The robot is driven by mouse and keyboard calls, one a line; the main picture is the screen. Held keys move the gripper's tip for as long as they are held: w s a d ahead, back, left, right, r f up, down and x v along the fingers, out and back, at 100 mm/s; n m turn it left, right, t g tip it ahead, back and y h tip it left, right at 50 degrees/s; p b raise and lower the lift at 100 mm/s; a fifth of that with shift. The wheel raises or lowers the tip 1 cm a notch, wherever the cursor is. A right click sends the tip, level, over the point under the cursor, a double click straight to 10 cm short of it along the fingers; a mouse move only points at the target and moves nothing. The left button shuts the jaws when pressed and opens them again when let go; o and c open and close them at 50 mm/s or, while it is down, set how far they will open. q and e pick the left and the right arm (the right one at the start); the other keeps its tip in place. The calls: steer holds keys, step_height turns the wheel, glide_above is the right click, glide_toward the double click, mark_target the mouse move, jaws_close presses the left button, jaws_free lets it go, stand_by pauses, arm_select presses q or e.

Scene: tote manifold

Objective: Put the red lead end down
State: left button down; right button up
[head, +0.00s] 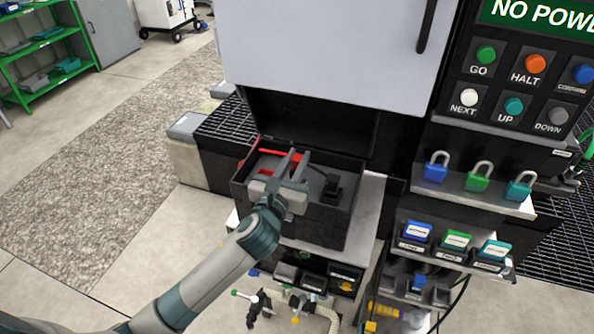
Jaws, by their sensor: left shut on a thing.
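My left gripper (293,163) reaches over the open black tote (325,224) from the front left. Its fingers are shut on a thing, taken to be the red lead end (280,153). Red shows right beside the fingertips, and the fingers hide part of it. A second small red patch (264,172) shows to the left of the fingers, inside the tote. A black block-shaped part (332,186) stands in the right part of the tote. I cannot tell whether the lead end touches the tote's floor. My right gripper is not in view.
A grey cabinet door (330,45) hangs above and behind the tote. To the right are a button panel (520,85), a shelf with padlocks (470,195) and several coloured tags (455,240). Hoses and valves (290,305) sit below the tote. The floor at the left is clear.

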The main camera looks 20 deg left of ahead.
arm_select(q)
steer(key=shift+f, duration=1.9)
steer(key=shift+f, duration=0.15)
steer(key=c, duration=1.6)
jaws_free()
steer(key=shift+o, duration=0.2)
steer(key=shift+r, duration=0.2)
steer(key=shift+s+f, duration=0.15)
steer(key=shift+s, duration=0.15)
steer(key=s+b, duration=0.2)
steer(key=s, duration=0.9)
steer(key=shift+s+a, duration=0.2)
steer(key=shift+s, duration=0.05)
steer(key=shift+s, duration=0.1)
